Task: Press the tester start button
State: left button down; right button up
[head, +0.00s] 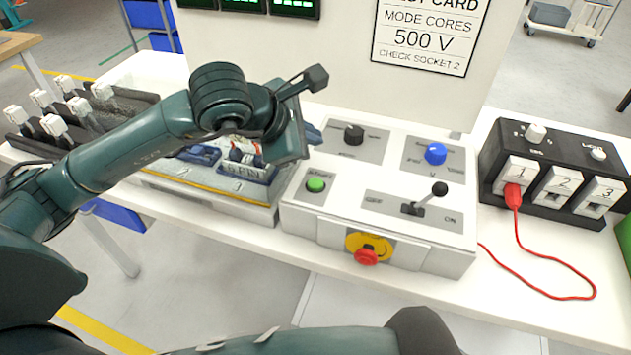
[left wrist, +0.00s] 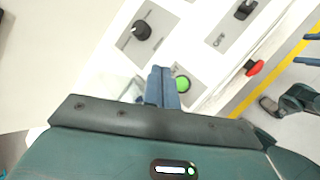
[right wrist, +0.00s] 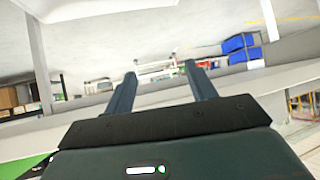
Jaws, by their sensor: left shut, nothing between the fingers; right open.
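The tester is a white console with a green start button (head: 316,185) on a grey plate at its left front. The button also shows in the left wrist view (left wrist: 182,84), just beside my left fingertips. My left gripper (head: 314,134) is shut and empty, above and behind the button in the head view. In the left wrist view its closed blue fingers (left wrist: 160,72) end close to the button; I cannot tell whether they touch it. My right gripper (right wrist: 166,72) is open and empty, facing away over the room.
The console also has a black knob (head: 353,134), a blue knob (head: 435,153), a lever switch (head: 429,198) and a red emergency stop (head: 366,256). A black socket box (head: 549,185) with a red cable (head: 545,279) stands right. A test card (head: 428,33) hangs behind.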

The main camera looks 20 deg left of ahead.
pick_arm(q)
jog(key=b, duration=0.3)
send_over(311, 185)
notch_tip(311, 185, down, 7)
jog(key=shift+r, duration=0.2)
jog(key=shift+f+b, duration=0.5)
jog(key=shift+b, duration=0.2)
pick_arm(e)
jog(key=shift+w+a+f+n+t+y, duration=0.15)
jog(key=shift+a+f+y, duration=0.1)
jog(key=shift+a, duration=0.25)
jog(key=shift+w+a+f+n+t+y, duration=0.15)
jog(key=shift+a+y, duration=0.1)
jog(key=shift+a, duration=0.25)
jog(key=shift+s, duration=0.15)
jog(key=shift+w+r, duration=0.1)
jog(key=shift+w, duration=0.15)
pick_arm(q)
jog(key=shift+f, duration=0.1)
pick_arm(e)
jog(key=shift+s+d, duration=0.1)
pick_arm(q)
jog(key=shift+f+b, duration=0.4)
jog(key=shift+b, duration=0.5)
pick_arm(e)
jog(key=shift+f, duration=0.9)
jog(key=shift+r, duration=0.1)
